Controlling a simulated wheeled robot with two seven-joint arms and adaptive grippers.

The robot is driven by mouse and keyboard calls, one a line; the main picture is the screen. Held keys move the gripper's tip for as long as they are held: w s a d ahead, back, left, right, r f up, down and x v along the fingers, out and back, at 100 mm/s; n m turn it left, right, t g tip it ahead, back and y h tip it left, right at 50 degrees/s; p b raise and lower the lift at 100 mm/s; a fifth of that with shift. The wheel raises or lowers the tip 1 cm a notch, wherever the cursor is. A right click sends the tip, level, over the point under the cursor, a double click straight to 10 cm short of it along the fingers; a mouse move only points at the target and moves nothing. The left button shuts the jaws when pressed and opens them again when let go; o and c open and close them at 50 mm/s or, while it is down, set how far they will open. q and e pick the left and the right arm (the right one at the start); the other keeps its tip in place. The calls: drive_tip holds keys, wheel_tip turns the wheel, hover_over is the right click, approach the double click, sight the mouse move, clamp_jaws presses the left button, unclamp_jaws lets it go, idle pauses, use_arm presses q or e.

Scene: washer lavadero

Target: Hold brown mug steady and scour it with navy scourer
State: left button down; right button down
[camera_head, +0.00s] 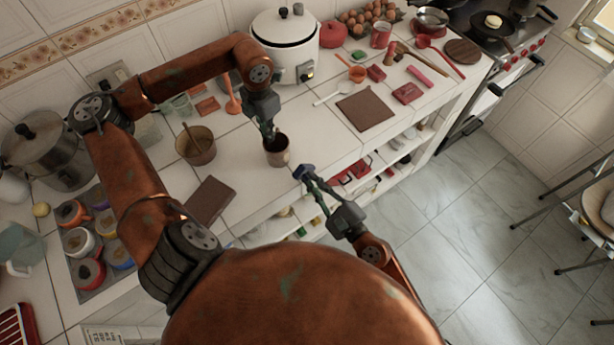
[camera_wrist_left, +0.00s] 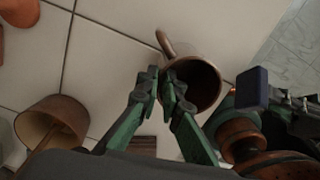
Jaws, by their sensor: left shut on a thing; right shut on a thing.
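The brown mug (camera_head: 277,152) stands upright on the white tiled counter, near its front edge. My left gripper (camera_head: 270,138) reaches down from above and is shut on the mug's rim. In the left wrist view the mug (camera_wrist_left: 200,62) shows its dark inside and its handle, with the left fingertips (camera_wrist_left: 163,85) on the near side of the rim. The navy scourer (camera_head: 304,172) is held in my right gripper (camera_head: 308,177), to the right of the mug and apart from it. The scourer also shows in the left wrist view (camera_wrist_left: 252,86), close to the mug's right side.
A brown pot (camera_head: 196,146) with a stick in it stands left of the mug. A brown board (camera_head: 210,201) lies at the counter's front left, another (camera_head: 365,108) to the right. A white cooker (camera_head: 287,40) stands behind. Shelves lie below the counter.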

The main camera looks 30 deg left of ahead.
sight(303, 177)
drive_tip(key=d, duration=0.6)
drive_tip(key=shift+s, duration=0.4)
drive_tip(key=shift+a, duration=0.1)
idle(0.7)
drive_tip(key=a, duration=0.5)
idle(0.4)
drive_tip(key=shift+s+x, duration=0.15)
drive_tip(key=shift+x, duration=1.15)
drive_tip(key=shift+s+x, duration=0.2)
drive_tip(key=shift+x, duration=1.15)
drive_tip(key=shift+x, duration=0.85)
drive_tip(key=shift+s+a, duration=0.1)
drive_tip(key=shift+s, duration=0.05)
